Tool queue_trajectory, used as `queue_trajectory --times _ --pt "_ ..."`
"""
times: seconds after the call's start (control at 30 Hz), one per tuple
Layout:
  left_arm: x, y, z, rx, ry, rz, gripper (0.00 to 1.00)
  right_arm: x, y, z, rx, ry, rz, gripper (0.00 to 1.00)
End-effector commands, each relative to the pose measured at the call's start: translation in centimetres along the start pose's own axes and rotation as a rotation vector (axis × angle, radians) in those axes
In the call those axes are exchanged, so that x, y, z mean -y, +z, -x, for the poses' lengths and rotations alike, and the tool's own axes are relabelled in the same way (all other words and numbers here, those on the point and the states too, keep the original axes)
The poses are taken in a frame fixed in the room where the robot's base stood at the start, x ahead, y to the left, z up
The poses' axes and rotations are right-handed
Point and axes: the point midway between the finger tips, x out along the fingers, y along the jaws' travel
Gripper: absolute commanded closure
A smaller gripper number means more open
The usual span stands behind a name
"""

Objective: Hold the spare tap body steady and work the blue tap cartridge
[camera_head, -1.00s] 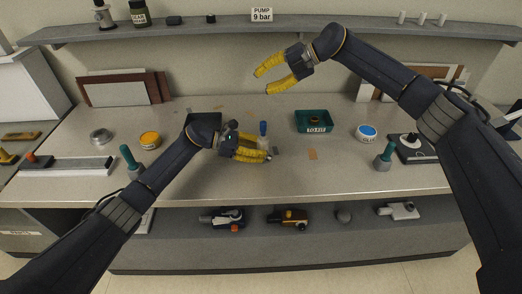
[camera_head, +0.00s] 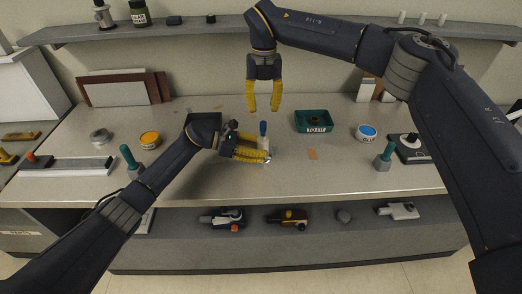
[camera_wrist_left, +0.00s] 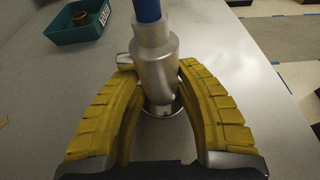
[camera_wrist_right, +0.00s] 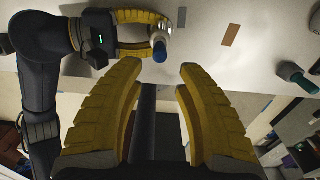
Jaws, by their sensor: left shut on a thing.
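The spare tap body is a silver metal piece standing upright on the bench, seen in the left wrist view (camera_wrist_left: 157,75). The blue tap cartridge (camera_head: 263,129) sticks up from its top; it also shows in the left wrist view (camera_wrist_left: 147,10) and the right wrist view (camera_wrist_right: 160,51). My left gripper (camera_head: 268,156) is shut around the tap body, with a yellow finger on each side. My right gripper (camera_head: 264,108) is open and empty, pointing down above and behind the cartridge, with a clear gap between its fingertips (camera_wrist_right: 160,65).
A green TO FIT tray (camera_head: 313,127) with a brown part inside stands right of the tap. Blue (camera_head: 367,132) and orange (camera_head: 149,139) tubs and two green-handled tools (camera_head: 385,156) stand farther out. A shelf (camera_head: 200,29) runs along the back wall.

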Motion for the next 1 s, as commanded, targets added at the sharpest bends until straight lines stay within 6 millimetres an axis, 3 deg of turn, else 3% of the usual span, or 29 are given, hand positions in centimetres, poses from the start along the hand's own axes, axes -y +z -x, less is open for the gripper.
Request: queue_trajectory --times 0.5,1.0 --pt "0.1 -0.5 -0.1 -0.006 -0.001 0.004 1.00 0.0 0.0 -5.8 -0.001 0.003 0.001 0.65" --pt "0.1 -0.5 -0.1 -0.006 -0.001 0.004 1.00 0.0 0.0 -7.7 0.000 0.003 0.000 0.65"
